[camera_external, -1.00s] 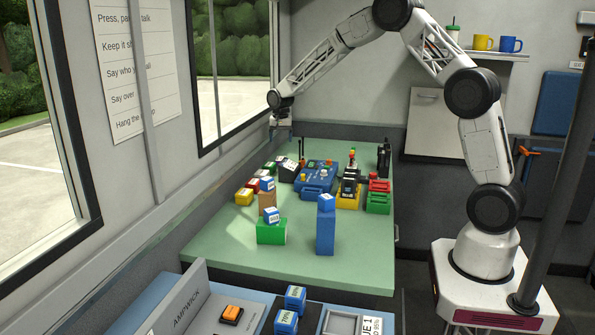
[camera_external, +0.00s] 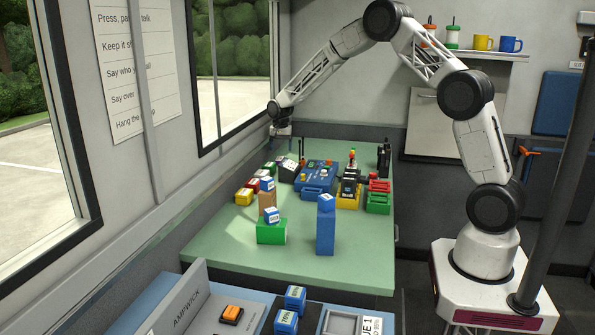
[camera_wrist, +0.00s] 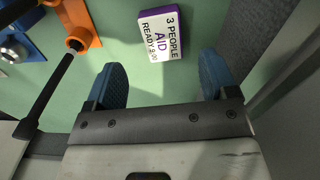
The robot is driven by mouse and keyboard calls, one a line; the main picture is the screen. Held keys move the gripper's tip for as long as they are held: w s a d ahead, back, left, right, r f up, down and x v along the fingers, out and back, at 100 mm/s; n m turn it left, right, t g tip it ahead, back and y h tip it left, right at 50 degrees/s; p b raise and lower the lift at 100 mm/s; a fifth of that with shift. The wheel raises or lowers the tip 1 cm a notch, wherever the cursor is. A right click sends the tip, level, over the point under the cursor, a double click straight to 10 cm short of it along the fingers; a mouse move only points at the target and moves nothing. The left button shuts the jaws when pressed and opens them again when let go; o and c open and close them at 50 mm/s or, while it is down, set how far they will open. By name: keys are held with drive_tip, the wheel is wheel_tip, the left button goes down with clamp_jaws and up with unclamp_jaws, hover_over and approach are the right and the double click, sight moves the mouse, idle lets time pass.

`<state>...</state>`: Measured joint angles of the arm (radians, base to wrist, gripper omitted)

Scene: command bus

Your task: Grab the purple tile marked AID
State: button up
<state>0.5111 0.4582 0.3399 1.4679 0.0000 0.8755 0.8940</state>
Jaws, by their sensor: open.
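The purple tile marked AID (camera_wrist: 161,33) lies on the green table in the wrist view. It has a white face reading "3 PEOPLE AID READY", and its purple edges show. My gripper (camera_wrist: 162,72) is open, with its two blue fingertips apart. The tile is ahead of the fingers, above the gap between them in the picture, with nothing touching it. In the external view my gripper (camera_external: 281,131) hangs over the far left end of the table by the window. I cannot make out the tile in that view.
In the wrist view, an orange block (camera_wrist: 80,28) with a dark rod stands left of the tile. The green table (camera_external: 220,246) holds a blue console (camera_external: 316,180), a blue pillar (camera_external: 326,230) and a green block (camera_external: 271,233). The window wall runs close beside my gripper.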

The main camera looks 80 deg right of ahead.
sight(281, 158)
drive_tip(key=shift+f, duration=0.2)
drive_tip(key=shift+w+d+f, duration=0.1)
drive_tip(key=shift+w+f, duration=0.05)
drive_tip(key=shift+f, duration=2.4)
drive_tip(key=c, duration=1)
drive_tip(key=shift+r, duration=0.1)
drive_tip(key=shift+r, duration=4.95)
